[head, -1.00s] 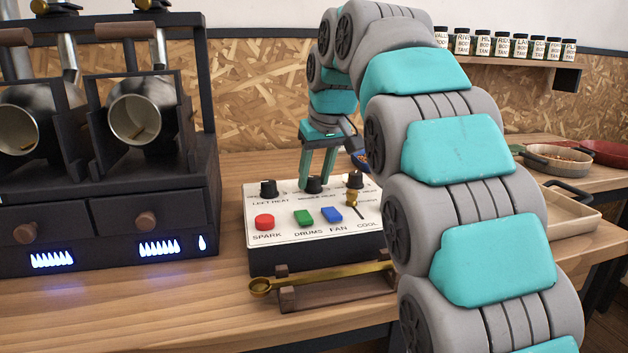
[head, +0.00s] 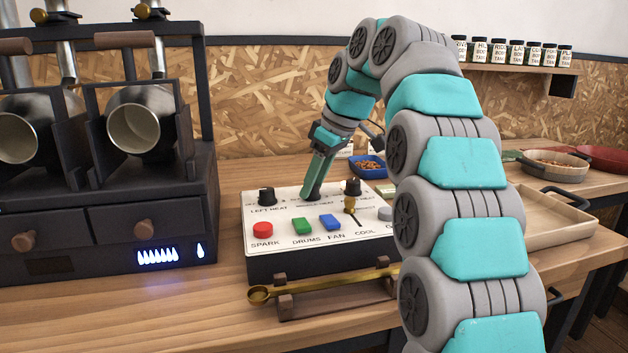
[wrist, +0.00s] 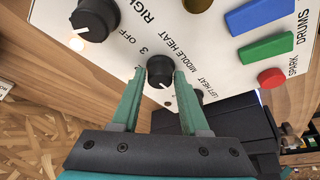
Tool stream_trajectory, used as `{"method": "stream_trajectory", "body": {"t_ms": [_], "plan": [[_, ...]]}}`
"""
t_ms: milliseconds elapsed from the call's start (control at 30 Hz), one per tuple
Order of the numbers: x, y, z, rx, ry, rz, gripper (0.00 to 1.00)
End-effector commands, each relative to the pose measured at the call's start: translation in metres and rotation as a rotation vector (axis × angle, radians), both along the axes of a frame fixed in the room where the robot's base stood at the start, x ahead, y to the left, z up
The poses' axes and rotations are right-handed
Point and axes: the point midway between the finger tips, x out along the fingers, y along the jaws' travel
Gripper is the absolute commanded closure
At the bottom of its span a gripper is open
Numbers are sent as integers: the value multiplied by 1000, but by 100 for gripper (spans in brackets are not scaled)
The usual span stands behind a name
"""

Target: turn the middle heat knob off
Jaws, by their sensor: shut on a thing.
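The control panel (head: 283,232) stands on the wooden counter. Its middle heat knob is hidden behind my gripper (head: 311,196) in the head view. In the wrist view the black middle heat knob (wrist: 160,70) sits between the two teal fingers of my gripper (wrist: 160,85), beside the printed words MIDDLE HEAT. My gripper is shut on that knob from above. The left heat knob (head: 267,195) and right heat knob (head: 352,187) stand free on either side. The left of the two visible burner windows (head: 48,266) is dark; the right one (head: 157,255) shows blue flames.
Red, green and blue buttons (head: 330,222) and a brass-coloured lever (head: 350,204) lie in front of the knobs. A brass scoop (head: 320,284) rests on a wooden stand before the panel. The black roaster (head: 150,217) is at left. Pans and a tray (head: 545,212) are at right.

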Motion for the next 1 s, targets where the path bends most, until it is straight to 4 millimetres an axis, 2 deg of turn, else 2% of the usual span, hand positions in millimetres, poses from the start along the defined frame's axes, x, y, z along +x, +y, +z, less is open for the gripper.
{"method": "stream_trajectory", "body": {"t_ms": [400,433,700,1000], "plan": [[0,0,0,0,0,7,100],[0,0,0,0,0,7,53],[0,0,0,-1,1,7,26],[-1,0,2,0,0,7,26]]}}
